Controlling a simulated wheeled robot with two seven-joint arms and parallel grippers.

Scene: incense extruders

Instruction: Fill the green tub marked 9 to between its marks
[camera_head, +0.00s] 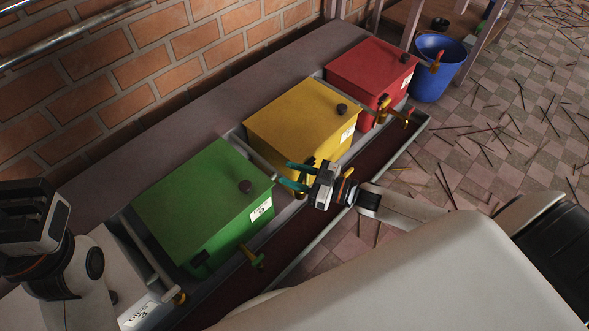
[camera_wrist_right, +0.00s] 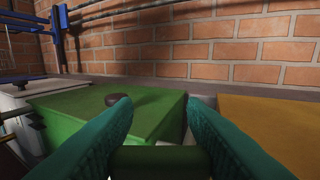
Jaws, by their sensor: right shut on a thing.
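The green tub (camera_head: 205,200) is a lidded box with a dark knob on top and a white label, hard to read, on its front. My right gripper (camera_head: 298,175) is at the tub's right front corner, near the end of a grey pipe (camera_head: 258,155) between the green and yellow tubs. Its teal fingers are shut on a dark green bar (camera_wrist_right: 160,161), seen in the right wrist view with the green tub (camera_wrist_right: 100,125) behind. The tub's fill level is hidden. My left gripper (camera_head: 30,215) is at the left; its fingers are unclear.
The yellow tub (camera_head: 300,117) and red tub (camera_head: 370,70) stand farther along the same row. A dark trough (camera_head: 330,190) runs along their front. A blue bucket (camera_head: 438,66) stands beyond. A brick wall (camera_head: 150,62) is behind; sticks litter the tiled floor.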

